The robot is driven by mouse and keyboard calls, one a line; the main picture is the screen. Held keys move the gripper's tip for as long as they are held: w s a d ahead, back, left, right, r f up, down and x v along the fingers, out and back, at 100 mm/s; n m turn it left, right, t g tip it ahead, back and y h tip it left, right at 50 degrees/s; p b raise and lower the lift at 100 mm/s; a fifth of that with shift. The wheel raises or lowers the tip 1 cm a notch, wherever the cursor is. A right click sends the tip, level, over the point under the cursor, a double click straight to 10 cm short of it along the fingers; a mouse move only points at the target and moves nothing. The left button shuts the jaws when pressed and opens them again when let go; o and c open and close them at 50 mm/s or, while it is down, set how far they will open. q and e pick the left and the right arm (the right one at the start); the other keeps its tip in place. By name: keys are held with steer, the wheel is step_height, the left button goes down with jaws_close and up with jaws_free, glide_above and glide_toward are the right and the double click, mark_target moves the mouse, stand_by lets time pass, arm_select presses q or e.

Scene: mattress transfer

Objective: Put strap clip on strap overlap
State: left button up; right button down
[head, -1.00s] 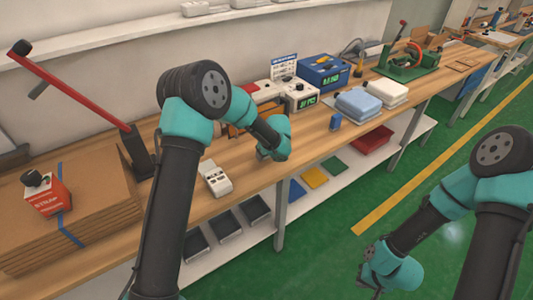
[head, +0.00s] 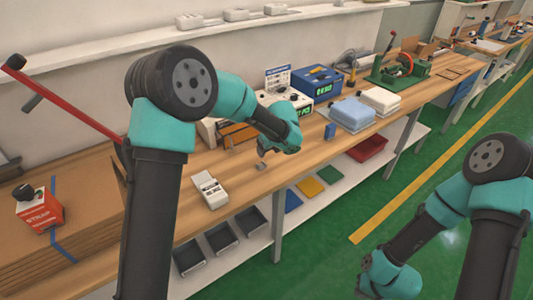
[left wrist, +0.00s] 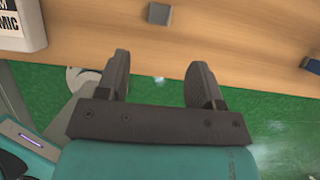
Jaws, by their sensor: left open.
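A small grey block, probably the strap clip (left wrist: 160,13), lies on the bench in the left wrist view. My left gripper (left wrist: 158,72) is open and empty there, its fingers spread below the block and apart from it. In the head view my left arm reaches right over the bench's front part. A blue strap (head: 65,248) runs over the cardboard stack (head: 95,205) at the left; I cannot make out its overlap. My right gripper (head: 372,288) hangs over the floor at the lower right, and its fingers are not clear.
A red-and-white strap box (head: 40,214) sits on the cardboard. A white device (head: 209,190) stands near the bench edge. A blue block (head: 330,131) and folded blue and white items are further right. A red lever (head: 65,98) rises at the back left.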

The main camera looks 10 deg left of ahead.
arm_select(q)
steer(key=shift+r, duration=0.1)
steer(key=shift+c, duration=0.2)
steer(key=c, duration=0.5)
steer(key=shift+o, duration=0.2)
step_height(320, 180, up, 6)
steer(key=g+h, duration=0.3)
glide_above(261, 165)
steer(key=shift+w+d, duration=0.45)
step_height(261, 165, down, 12)
steer(key=shift+f, duration=0.1)
